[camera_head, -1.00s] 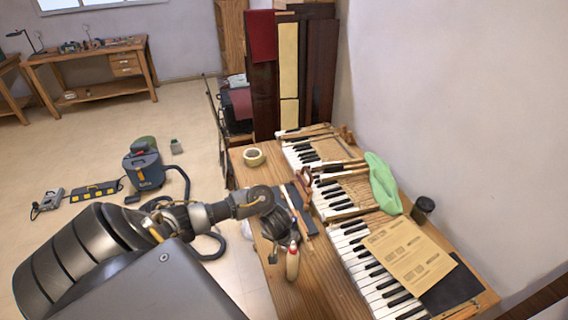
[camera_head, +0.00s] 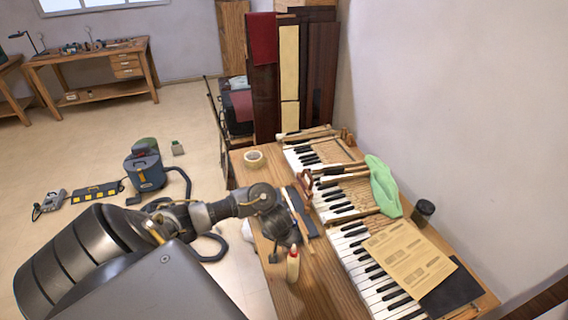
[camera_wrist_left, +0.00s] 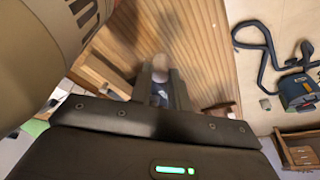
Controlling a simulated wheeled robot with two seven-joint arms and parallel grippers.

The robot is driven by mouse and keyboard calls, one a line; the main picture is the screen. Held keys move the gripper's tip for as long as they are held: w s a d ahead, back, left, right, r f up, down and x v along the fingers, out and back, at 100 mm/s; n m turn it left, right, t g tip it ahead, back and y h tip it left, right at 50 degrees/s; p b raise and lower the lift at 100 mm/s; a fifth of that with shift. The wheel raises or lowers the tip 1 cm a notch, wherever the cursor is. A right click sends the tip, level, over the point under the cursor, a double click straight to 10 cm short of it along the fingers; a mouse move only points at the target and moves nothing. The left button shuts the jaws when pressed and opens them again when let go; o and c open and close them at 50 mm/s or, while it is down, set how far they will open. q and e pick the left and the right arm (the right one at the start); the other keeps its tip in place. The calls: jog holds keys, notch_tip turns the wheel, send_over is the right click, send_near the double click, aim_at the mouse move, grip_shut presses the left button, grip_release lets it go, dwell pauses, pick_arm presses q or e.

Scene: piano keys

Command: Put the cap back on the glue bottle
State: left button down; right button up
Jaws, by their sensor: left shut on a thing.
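The glue bottle (camera_head: 292,268), cream with a red-orange top, appears upright near the left edge of the wooden bench. My left gripper (camera_head: 284,236) is just above and beside its top; contact between them cannot be made out. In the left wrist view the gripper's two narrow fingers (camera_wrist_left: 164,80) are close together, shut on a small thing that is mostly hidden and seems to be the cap. A pale, blurred round shape shows at the fingertips; I cannot tell whether it is bottle or cap. My right gripper is not in view.
The bench (camera_head: 318,268) holds piano keys (camera_head: 372,283), paper sheets (camera_head: 405,255), a green cloth (camera_head: 382,187), a dark jar (camera_head: 423,211) and a tape roll (camera_head: 254,158). Bare wood lies around the bottle. A vacuum (camera_head: 145,168) stands on the floor at left.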

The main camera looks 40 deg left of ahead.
pick_arm(q)
jog(key=s+r+p, duration=0.6)
jog(key=s+r, duration=0.5)
jog(key=s, duration=0.3)
jog(key=shift+a, duration=0.35)
jog(key=shift+r, duration=0.1)
